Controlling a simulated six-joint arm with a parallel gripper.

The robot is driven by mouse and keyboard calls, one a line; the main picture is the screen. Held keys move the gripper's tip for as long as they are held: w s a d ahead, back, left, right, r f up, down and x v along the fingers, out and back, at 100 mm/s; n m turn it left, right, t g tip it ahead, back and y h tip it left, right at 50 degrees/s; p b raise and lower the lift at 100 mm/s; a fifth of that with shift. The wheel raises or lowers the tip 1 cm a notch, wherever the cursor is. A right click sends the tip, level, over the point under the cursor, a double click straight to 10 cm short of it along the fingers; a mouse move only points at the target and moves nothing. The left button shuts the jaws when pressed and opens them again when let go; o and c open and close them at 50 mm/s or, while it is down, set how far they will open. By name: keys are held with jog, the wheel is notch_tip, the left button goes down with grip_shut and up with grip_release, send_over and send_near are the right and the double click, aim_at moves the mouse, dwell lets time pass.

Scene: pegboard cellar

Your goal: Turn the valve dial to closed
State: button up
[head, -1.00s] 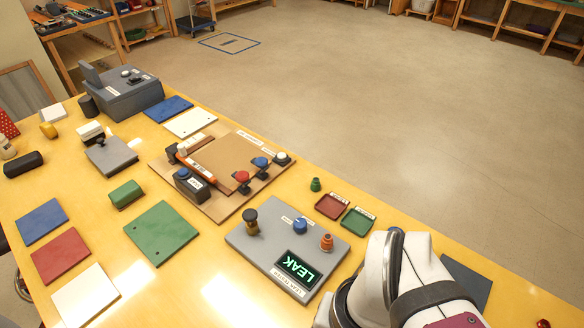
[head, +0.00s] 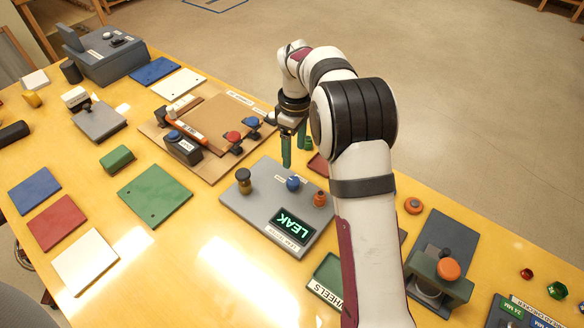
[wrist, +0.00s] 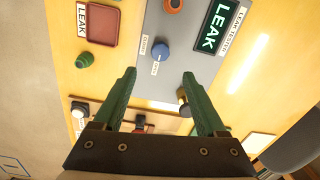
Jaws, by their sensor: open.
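The valve dial (head: 293,183) is a small blue knob on a flat grey panel (head: 258,212), whose green-lit display (head: 292,226) reads LEAK. In the wrist view the dial (wrist: 161,50) lies just beyond the fingertips, with small white labels beside it too small to read. My gripper (head: 293,150) has green fingers pointing down and is over the far edge of the panel. It is open and empty, apart from the dial. In the wrist view my gripper (wrist: 159,75) has its fingertips wide apart. Which way the dial points cannot be told.
A brown-and-black knob (head: 243,180) and an orange knob (head: 320,199) flank the dial on the panel. A red tray (wrist: 103,22) and a small green piece (wrist: 85,59) lie beside it. A brown board (head: 215,125) with coloured knobs is to the left.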

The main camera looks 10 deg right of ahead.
aim_at(293, 181)
jog(key=f, duration=1.1)
jog(key=shift+s+a, duration=0.1)
jog(key=shift+s, duration=0.1)
grip_shut()
